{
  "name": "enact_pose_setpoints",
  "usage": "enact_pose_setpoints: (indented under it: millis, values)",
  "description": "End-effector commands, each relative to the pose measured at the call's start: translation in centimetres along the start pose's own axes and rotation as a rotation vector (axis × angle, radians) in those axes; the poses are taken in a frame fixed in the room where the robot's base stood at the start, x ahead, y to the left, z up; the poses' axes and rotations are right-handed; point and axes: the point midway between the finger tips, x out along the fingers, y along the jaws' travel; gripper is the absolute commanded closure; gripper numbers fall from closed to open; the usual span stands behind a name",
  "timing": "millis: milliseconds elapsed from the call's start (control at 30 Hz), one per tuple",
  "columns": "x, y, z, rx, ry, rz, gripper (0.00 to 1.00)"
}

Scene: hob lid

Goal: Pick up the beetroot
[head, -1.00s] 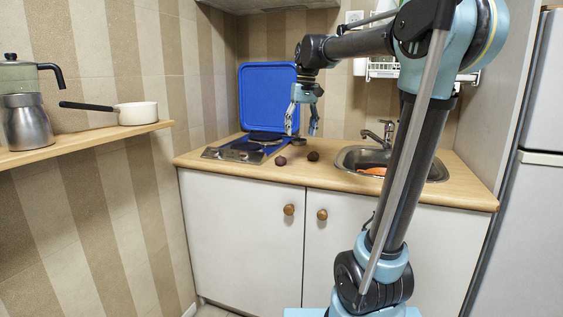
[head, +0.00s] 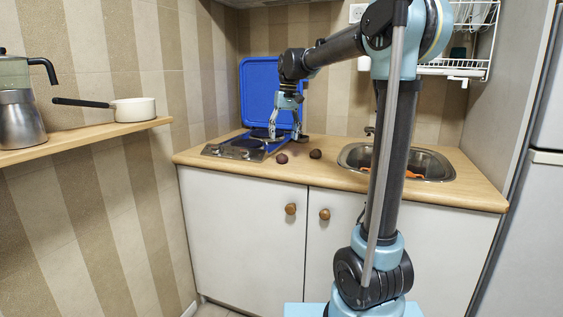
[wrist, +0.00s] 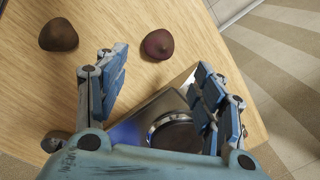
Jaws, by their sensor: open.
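The beetroot, a dark purplish-red round root, lies on the wooden counter just right of the hob in the head view (head: 282,158). It also shows in the wrist view (wrist: 157,45), beyond the fingertips. A similar browner, darker round root (head: 315,154) lies to its right in the head view, and at upper left in the wrist view (wrist: 58,34). My gripper (head: 286,136) is open and empty above the hob's right side, behind the beetroot and apart from it. In the wrist view its spread fingers (wrist: 160,65) have the hob edge and counter between them.
The hob (head: 236,149) has its blue lid (head: 256,88) standing up behind it, close to my gripper. A sink (head: 436,166) with something orange in it is to the right. A wall shelf (head: 90,134) holds a white saucepan (head: 135,109) and a moka pot (head: 20,115).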

Motion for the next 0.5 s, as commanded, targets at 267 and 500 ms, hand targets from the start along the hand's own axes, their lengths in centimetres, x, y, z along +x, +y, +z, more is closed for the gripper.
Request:
enact_pose_setpoints:
  millis: [267, 500]
  values:
    - [3.2, 0.0, 0.0, 0.000, 0.000, 0.000, 0.38]
    - [5.0, 0.2, 0.2, 0.000, 0.000, 0.000, 0.38]
